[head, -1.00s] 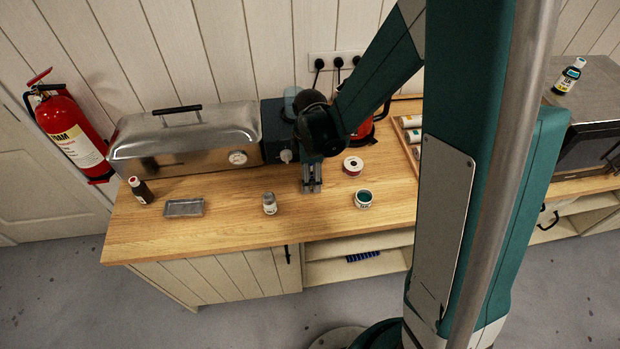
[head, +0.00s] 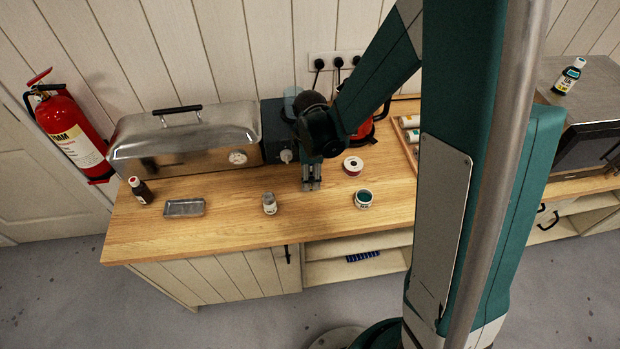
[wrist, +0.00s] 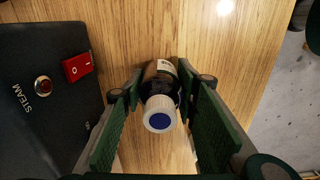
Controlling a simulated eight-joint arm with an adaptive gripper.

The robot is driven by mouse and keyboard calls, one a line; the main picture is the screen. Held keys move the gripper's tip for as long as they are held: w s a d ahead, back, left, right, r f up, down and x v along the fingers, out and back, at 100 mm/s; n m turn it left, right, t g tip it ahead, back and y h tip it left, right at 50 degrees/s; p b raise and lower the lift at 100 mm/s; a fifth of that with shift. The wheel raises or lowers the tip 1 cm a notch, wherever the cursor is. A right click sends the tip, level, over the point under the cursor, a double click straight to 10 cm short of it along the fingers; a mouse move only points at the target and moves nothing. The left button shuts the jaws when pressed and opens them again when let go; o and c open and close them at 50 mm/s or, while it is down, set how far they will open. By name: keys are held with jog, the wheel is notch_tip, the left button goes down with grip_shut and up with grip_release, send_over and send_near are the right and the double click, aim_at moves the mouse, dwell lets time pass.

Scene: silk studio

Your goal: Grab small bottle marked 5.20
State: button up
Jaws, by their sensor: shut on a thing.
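My gripper (head: 311,184) points down at the worktop, in front of the dark end of the steel steamer. In the wrist view its fingers (wrist: 160,78) are shut on a small dark bottle (wrist: 151,76) with a white cap and a blue disc on top. Part of a white label shows on the bottle, but its marking is not readable. In the head view this bottle is hidden by my gripper. I cannot tell whether it still touches the wood.
A small pale bottle (head: 269,203), an open jar (head: 363,202) and a spool (head: 353,170) stand nearby on the worktop (head: 235,222). The steamer (head: 185,140) is behind. A metal tray (head: 184,208) and a red-capped bottle (head: 141,191) are at left.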

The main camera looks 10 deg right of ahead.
jog(key=shift+r, duration=0.2)
jog(key=shift+r, duration=4.85)
